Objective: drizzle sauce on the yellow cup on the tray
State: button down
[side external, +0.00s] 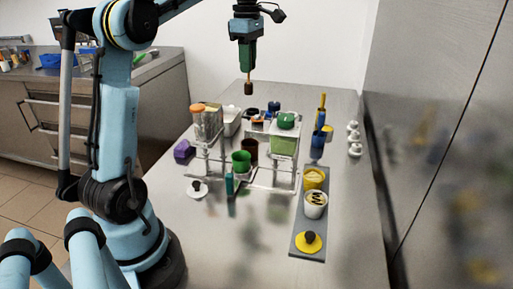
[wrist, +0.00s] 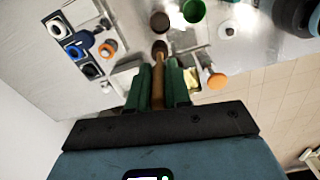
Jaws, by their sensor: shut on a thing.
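My gripper (side external: 247,66) is shut on a brown wooden-looking tool (side external: 248,88) with a darker end, held upright high above the table. In the wrist view the tool (wrist: 159,84) sits between the green fingers, its rounded end (wrist: 160,22) pointing away. A yellow cup (side external: 314,179) stands on the grey tray (side external: 306,256) at the right, well below my gripper and to its right. In front of it on the tray is a white cup (side external: 316,211) with a yellow top and dark lines. No sauce can be made out on the tool.
An orange-lidded jar (side external: 207,124) stands left.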

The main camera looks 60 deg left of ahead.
notch_tip(320, 180, up, 4)
jog(key=shift+r, duration=0.25)
jog(key=w+d, duration=0.3)
jog(key=d, duration=0.8)
jog(key=w+d, duration=0.4)
jog(key=d, duration=0.7)
notch_tip(320, 180, down, 18)
jog(key=shift+s, duration=0.25)
jog(key=shift+s+a, duration=0.25)
jog(key=shift+w+d, duration=0.15)
jog(key=shift+d, duration=0.05)
jog(key=shift+w+d, duration=0.2)
jog(key=shift+d, duration=0.1)
jog(key=shift+w+d, duration=0.15)
jog(key=shift+d, duration=0.05)
